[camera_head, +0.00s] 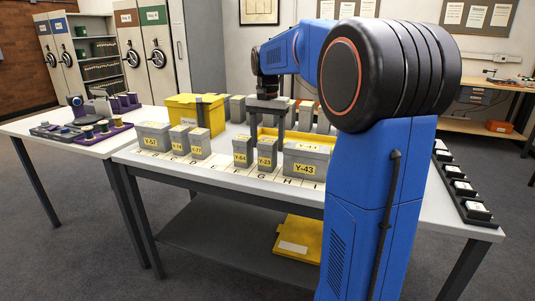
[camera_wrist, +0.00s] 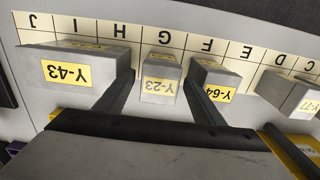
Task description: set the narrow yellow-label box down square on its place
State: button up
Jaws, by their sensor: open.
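The narrow grey box with yellow label Y-23 (camera_head: 267,158) stands upright on the lettered strip (camera_head: 225,170), between the Y-64 box and the wide Y-43 box. In the wrist view the Y-23 box (camera_wrist: 161,80) stands in front of letter G, looking about square to the strip lines. My gripper (camera_head: 267,134) is above and around it. In the wrist view its dark fingers (camera_wrist: 158,82) are apart, one on each side of the box, with visible gaps. The base of the box is partly hidden in both views.
The narrow Y-64 box (camera_head: 242,152) is close on the left, the wide Y-43 box (camera_head: 305,164) close on the right. Further left stand Y-77 (camera_head: 200,145) and Y-57 (camera_head: 152,136). A yellow crate (camera_head: 195,109) is behind. Strip cells between Y-77 and Y-64 look clear.

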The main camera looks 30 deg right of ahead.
notch_tip(320, 180, up, 6)
jog(key=shift+f, duration=0.25)
jog(key=shift+s+a, duration=0.3)
jog(key=s+a+f+n+t, duration=0.1)
jog(key=s+a+f+n, duration=0.2)
jog(key=s+a, duration=0.3)
jog(key=s+a+f+n+t, duration=0.15)
jog(key=s+a, duration=0.25)
jog(key=s, duration=0.5)
jog(key=s+a+f+n+t, duration=0.1)
jog(key=s+a+f+n, duration=0.1)
jog(key=s+f, duration=0.5)
jog(key=s+a+f+n+t, duration=0.1)
jog(key=s+a+f+n, duration=0.2)
jog(key=s+f, duration=0.3)
jog(key=shift+s+f+n, duration=0.35)
jog(key=shift+s+n, duration=0.1)
jog(key=shift+s, duration=0.35)
